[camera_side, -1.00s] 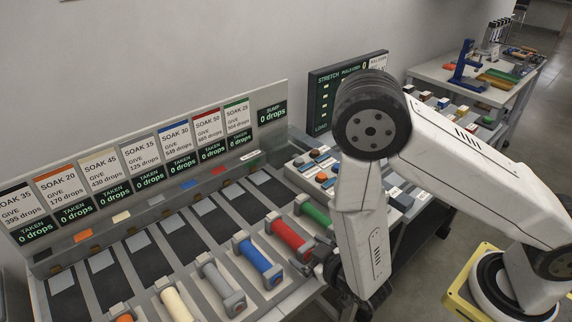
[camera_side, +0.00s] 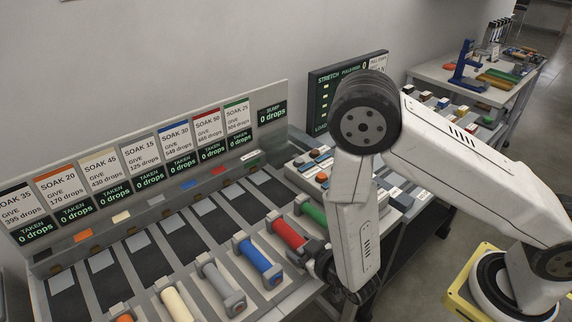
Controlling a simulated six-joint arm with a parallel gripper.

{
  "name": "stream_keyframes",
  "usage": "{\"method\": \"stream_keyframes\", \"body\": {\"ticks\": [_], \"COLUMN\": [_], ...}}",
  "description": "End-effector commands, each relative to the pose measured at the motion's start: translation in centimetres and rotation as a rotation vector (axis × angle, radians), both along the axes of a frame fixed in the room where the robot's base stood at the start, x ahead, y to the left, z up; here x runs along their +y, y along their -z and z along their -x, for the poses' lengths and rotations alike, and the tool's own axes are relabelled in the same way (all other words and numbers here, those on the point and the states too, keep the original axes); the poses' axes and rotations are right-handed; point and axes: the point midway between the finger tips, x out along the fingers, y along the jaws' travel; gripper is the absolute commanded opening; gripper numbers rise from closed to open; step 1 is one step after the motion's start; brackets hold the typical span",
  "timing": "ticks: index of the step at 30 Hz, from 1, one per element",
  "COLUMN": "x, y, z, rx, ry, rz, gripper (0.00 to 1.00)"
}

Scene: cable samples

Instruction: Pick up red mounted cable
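The red mounted cable (camera_side: 287,234) lies between two grey end blocks on the bench, between the blue cable (camera_side: 261,263) and the green cable (camera_side: 313,213). My gripper (camera_side: 322,264) is at the near end of the red cable, low over the bench, partly hidden behind my own forearm. Its fingers are dark and small here, so I cannot tell whether they are open or touching the red cable's near block.
A grey cable (camera_side: 220,285) and a cream cable (camera_side: 176,304) sit further left. A sloped label panel (camera_side: 145,180) stands behind the row. A button box (camera_side: 318,172) and a dark stretch display (camera_side: 335,92) stand at the back right.

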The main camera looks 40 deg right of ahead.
Motion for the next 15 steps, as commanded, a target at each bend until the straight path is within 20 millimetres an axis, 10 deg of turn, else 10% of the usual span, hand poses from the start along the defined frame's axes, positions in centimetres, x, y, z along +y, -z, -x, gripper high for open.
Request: {"method": "stream_keyframes", "body": {"ticks": [4, 15], "x": [-0.04, -0.03], "y": [0.04, -0.15], "z": [0.03, 0.01], "rx": [0.002, 0.000], "ry": [0.001, 0.001], "rz": [0.001, 0.000], "gripper": [0.00, 0.00]}}
